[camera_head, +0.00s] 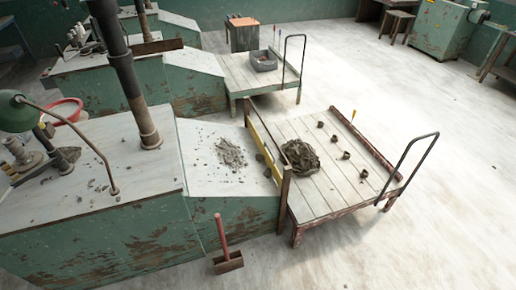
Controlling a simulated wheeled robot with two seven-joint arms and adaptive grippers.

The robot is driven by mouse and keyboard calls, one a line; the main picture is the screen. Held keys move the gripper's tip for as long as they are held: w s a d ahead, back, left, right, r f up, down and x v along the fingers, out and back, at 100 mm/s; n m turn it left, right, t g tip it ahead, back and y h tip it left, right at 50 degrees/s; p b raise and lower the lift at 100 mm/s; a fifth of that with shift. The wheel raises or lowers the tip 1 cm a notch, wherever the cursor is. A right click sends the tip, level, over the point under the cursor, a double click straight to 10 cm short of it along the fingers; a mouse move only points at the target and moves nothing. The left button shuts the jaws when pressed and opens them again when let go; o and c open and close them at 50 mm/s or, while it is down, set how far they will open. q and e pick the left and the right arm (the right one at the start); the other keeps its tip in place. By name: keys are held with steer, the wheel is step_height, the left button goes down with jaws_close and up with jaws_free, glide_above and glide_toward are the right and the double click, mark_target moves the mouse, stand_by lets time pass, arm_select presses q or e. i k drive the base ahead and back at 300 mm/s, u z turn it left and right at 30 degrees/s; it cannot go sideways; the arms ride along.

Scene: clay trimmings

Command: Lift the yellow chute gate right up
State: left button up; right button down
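The yellow chute gate (264,146) is a narrow yellow board at the right end of the pale sloping chute (203,180). It sits between two brown upright posts, low at the chute's edge, next to the wooden cart (325,198). Loose grey clay trimmings (231,154) lie on the chute, and a few dark lumps (266,171) lie close by the gate. Its lower edge is too small to make out clearly. Neither of my grippers shows in the head view.
The cart bears a dark clay heap (300,156), several small brown pieces and a metal handle (411,165). A green lamp (20,112) stands at left. The floor at right is clear.

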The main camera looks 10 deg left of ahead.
mark_target(271, 163)
steer(key=u, duration=0.55)
steer(key=i, duration=0.95)
steer(key=u, duration=0.55)
